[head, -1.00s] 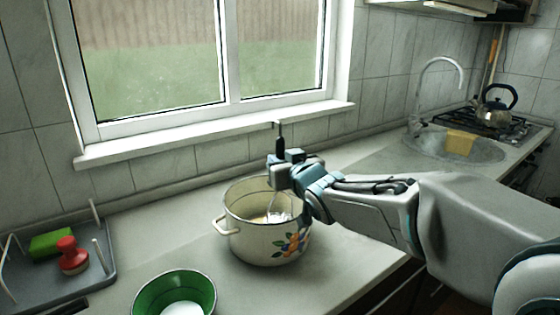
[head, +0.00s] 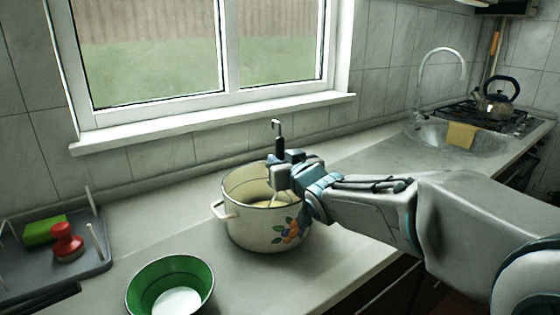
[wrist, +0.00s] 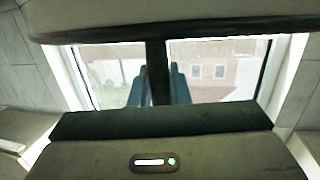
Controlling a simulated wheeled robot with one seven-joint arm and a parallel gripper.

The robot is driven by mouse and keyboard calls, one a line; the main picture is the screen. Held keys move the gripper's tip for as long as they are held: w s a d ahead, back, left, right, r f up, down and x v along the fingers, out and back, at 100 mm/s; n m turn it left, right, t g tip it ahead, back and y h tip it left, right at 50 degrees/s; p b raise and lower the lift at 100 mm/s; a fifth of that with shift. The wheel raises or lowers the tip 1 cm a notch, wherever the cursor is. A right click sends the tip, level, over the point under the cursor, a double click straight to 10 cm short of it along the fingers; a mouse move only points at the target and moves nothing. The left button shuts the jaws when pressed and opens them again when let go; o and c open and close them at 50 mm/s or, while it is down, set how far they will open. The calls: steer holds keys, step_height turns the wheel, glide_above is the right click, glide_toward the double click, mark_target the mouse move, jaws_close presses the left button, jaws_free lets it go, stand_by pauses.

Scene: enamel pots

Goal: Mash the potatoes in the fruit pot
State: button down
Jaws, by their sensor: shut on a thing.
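The cream enamel fruit pot (head: 250,232) stands on the counter, with a dark rim and a fruit picture on its side. Pale yellow potato (head: 262,203) shows inside it. My gripper (head: 281,172) is over the pot's right part, shut on the masher's dark handle (head: 279,146). The handle is roughly upright, with a hook at its top. The masher's lower end is down in the pot and mostly hidden by the pot wall and my gripper. In the wrist view the handle (wrist: 157,75) stands as a dark vertical bar between the fingers.
A green bowl (head: 146,281), white inside at the bottom, stands front left. A grey rack (head: 92,262) at left holds a green sponge (head: 44,230) and a red-handled item (head: 67,243). The sink (head: 428,135) and a kettle (head: 497,104) are far right.

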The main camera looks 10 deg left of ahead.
steer(key=shift+f+b, duration=0.55)
stand_by(0.4)
steer(key=shift+r+p, duration=2.5)
steer(key=shift+r, duration=0.4)
steer(key=shift+f, duration=0.1)
step_height(320, 180, up, 14)
steer(key=p, duration=1)
glide_above(282, 143)
steer(key=a, duration=0.4)
steer(key=shift+w+d, duration=0.25)
steer(key=shift+w, duration=0.1)
